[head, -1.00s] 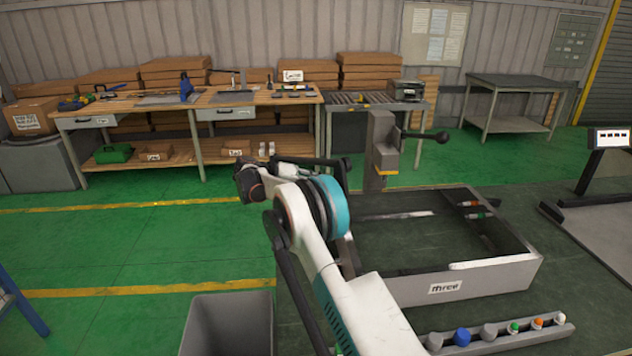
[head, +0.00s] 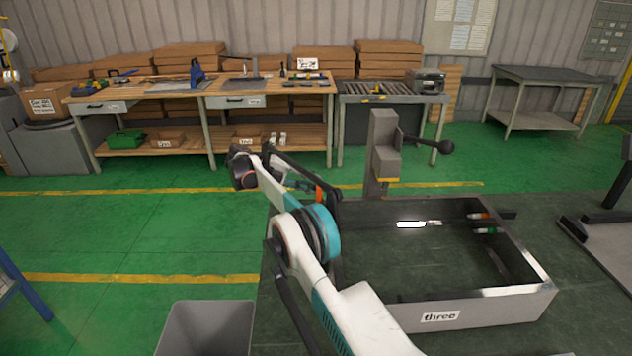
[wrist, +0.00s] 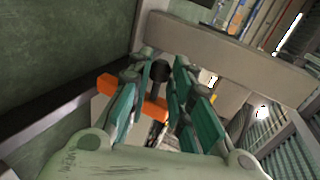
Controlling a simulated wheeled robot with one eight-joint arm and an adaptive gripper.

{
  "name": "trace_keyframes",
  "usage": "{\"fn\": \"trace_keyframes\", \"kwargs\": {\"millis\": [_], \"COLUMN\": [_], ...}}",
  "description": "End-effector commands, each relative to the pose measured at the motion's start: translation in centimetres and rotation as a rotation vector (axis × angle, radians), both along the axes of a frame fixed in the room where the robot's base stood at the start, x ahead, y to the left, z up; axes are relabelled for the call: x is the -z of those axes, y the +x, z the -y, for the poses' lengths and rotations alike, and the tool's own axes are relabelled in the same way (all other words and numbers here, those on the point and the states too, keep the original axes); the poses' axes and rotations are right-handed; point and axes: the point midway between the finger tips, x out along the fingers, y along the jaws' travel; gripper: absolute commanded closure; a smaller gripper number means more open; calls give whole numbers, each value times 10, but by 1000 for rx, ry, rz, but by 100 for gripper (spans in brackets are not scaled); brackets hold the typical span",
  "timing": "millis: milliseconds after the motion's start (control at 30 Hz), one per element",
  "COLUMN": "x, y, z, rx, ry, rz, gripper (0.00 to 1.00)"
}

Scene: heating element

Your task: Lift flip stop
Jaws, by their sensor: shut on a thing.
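My gripper (head: 308,187) is out past the bend of my arm, left of the grey post in the head view. In the wrist view, its teal fingers (wrist: 160,103) are closed around an orange bar, which I take to be the flip stop (wrist: 107,84). The bar runs across between the fingers and is partly hidden by the left one. Its orange end also shows in the head view (head: 319,193), above the floor. A dark knob with a rod (wrist: 160,70) shows between the fingers; I cannot tell whether it belongs to the bar.
A grey press-like post (head: 383,150) with a black-knobbed lever stands behind a low open tray (head: 440,317) labelled "three". A grey bin (head: 206,330) stands at front left. A wooden workbench (head: 200,92) lines the wall. Green floor between is clear.

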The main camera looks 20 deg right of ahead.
Motion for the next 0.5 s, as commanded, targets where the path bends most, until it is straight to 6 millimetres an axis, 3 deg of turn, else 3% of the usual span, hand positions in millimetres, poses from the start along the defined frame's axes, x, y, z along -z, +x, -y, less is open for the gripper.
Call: {"fn": "trace_keyframes", "kwargs": {"millis": [400, 433, 500], "x": [1, 1, 1], "y": [0, 0, 0], "z": [-1, -1, -1], "rx": [1, 1, 1], "ry": [2, 2, 2], "rz": [-3, -3, -3], "gripper": [100, 74, 60]}}
